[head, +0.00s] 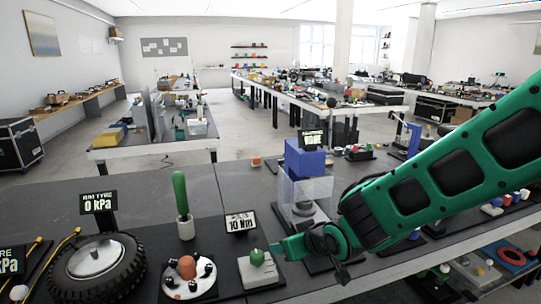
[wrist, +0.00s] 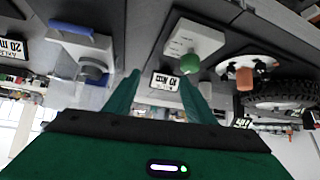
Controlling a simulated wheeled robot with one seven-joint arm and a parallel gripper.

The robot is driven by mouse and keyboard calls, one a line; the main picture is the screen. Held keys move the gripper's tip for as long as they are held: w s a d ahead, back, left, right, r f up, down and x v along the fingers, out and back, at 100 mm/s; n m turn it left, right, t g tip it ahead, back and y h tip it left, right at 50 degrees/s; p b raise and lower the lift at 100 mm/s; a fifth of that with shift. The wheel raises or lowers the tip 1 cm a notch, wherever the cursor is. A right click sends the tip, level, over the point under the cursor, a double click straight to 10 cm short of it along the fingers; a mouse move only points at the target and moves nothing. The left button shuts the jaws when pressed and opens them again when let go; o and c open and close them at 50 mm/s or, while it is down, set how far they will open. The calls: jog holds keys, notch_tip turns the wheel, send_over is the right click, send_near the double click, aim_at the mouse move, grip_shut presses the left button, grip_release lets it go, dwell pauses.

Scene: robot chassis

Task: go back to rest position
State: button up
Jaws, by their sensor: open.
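My gripper (head: 298,246) is at the end of my green arm, which reaches in from the right over the bench. It is low above the bench, near a grey block with a green knob (head: 257,258). In the wrist view my gripper (wrist: 160,90) shows two green fingers spread apart with nothing between them. The view is upside down there, and the green-knobbed block (wrist: 193,42) lies beyond the right finger. A small 10 Nm sign (wrist: 165,81) shows between the fingers, in the background.
A clear box with a blue top (head: 305,165) stands close behind my gripper. A tyre (head: 97,265), a green-handled tool (head: 182,205) and an orange-topped fixture (head: 188,275) stand to the left. The bench (head: 140,195) has bare room behind them.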

jog(key=s+d+r+m+g+h, duration=0.1)
jog(key=s+d+r+m+h, duration=0.2)
jog(key=d, duration=0.8)
jog(key=s+d+r+m+g+h, duration=0.15)
jog(key=s+d, duration=0.35)
jog(key=d, duration=0.5)
jog(key=s+d+m+g, duration=0.3)
jog(key=s+d, duration=0.4)
jog(key=s, duration=0.3)
jog(key=s+d+m+g, duration=0.3)
jog(key=s+d, duration=0.5)
jog(key=s, duration=0.3)
jog(key=shift+s+d+f+m, duration=0.15)
jog(key=shift+s+f+m, duration=0.1)
jog(key=shift+m, duration=0.5)
jog(key=shift+w, duration=0.1)
jog(key=c, duration=0.4)
jog(key=shift+c, duration=0.4)
